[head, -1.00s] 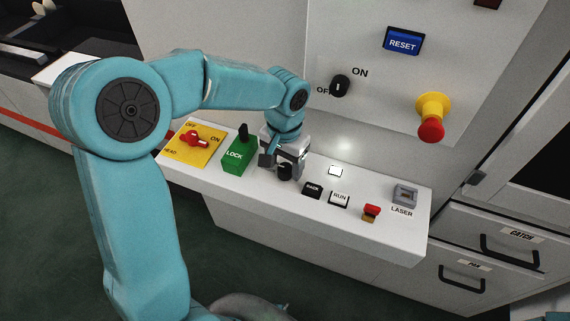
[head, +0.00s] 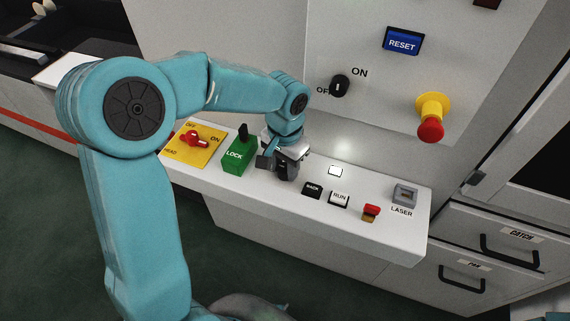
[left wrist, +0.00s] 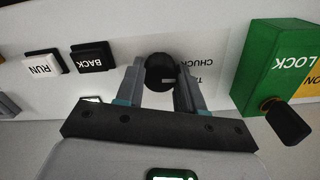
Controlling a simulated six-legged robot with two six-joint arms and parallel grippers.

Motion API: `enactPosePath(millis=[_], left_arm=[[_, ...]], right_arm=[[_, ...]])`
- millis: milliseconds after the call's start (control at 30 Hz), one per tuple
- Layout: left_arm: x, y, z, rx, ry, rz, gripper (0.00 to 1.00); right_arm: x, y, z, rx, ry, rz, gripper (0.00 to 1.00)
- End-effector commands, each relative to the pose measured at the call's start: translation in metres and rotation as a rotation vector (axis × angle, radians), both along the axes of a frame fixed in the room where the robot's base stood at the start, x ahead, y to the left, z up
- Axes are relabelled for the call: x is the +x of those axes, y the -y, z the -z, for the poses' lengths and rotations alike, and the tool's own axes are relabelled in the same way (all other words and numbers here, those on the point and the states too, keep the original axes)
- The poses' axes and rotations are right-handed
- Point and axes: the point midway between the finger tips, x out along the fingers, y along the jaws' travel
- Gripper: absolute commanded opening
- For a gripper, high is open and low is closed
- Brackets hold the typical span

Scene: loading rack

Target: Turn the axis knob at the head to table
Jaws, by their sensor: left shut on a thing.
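The black axis knob (left wrist: 160,72) sits on the white sloping panel, with a pale mark on its face that points right in the left wrist view. Beside it are upside-down letters that read CHUCK and, partly hidden, TA. My left gripper (left wrist: 157,80) is shut on the knob, one grey finger on each side. In the head view my left gripper (head: 287,166) is over the panel between the green LOCK block and the BACK button. There it mostly hides the knob. My right gripper is not in view.
The green LOCK block (head: 239,155) with a black lever stands left of my gripper, and a yellow plate (head: 180,150) with a red switch beyond it. To the right are the BACK (head: 312,190) and RUN (head: 339,199) buttons. A wall panel rises behind.

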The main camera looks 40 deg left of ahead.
Motion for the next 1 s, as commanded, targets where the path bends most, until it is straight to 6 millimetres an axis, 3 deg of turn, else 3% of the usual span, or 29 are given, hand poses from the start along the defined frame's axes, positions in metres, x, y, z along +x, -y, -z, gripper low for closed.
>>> enactPosePath(millis=[600, 1000], left_arm=[[0.001, -0.0002, -0.0017, 0.0, 0.004, 0.46, 0.07], [0.0013, -0.0001, -0.0016, 0.001, 0.006, 0.615, 0.07]], right_arm=[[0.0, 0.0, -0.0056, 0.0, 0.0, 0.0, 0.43], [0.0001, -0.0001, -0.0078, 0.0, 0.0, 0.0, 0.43]])
